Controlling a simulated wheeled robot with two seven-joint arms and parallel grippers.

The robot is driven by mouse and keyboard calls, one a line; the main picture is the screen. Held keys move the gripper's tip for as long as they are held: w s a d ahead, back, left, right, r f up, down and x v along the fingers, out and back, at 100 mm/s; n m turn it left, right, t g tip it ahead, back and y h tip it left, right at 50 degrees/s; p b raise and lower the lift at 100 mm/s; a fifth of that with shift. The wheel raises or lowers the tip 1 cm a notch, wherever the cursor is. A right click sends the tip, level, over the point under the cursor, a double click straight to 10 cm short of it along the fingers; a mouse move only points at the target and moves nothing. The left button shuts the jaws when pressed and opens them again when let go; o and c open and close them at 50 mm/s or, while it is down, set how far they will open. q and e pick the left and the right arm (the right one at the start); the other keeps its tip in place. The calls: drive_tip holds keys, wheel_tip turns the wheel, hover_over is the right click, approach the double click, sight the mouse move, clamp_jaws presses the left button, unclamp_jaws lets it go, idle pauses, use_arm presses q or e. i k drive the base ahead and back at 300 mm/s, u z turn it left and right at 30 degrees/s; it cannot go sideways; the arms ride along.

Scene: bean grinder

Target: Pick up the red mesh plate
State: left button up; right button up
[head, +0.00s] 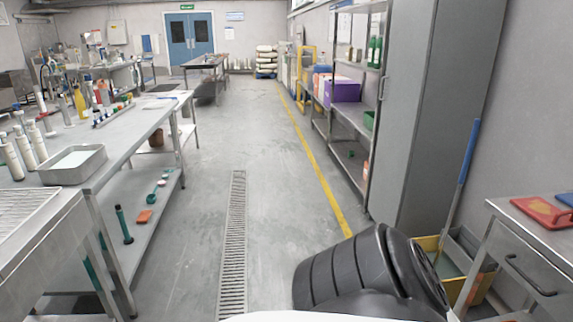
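A flat red plate (543,211) lies on the metal-topped cabinet (524,228) at the right edge of the head view. Its surface is too small to show clearly whether it is mesh. Neither of my grippers is in view.
A yellow mop bucket (429,244) with a blue-handled mop (465,155) stands left of the cabinet. A tall grey locker (428,100) is behind it. A steel bench (112,135) with bottles and a tray lines the left. The middle floor (265,170) is clear.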

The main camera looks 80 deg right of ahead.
sight(543, 212)
drive_tip(key=z, duration=3.1)
drive_tip(key=k, duration=1.3)
drive_tip(key=u, duration=1.05)
drive_tip(key=i, duration=1.5)
drive_tip(key=z, duration=0.35)
drive_tip(key=i, duration=2.3)
drive_tip(key=z, duration=1.6)
drive_tip(key=i, duration=1.2)
drive_tip(key=z, duration=1.25)
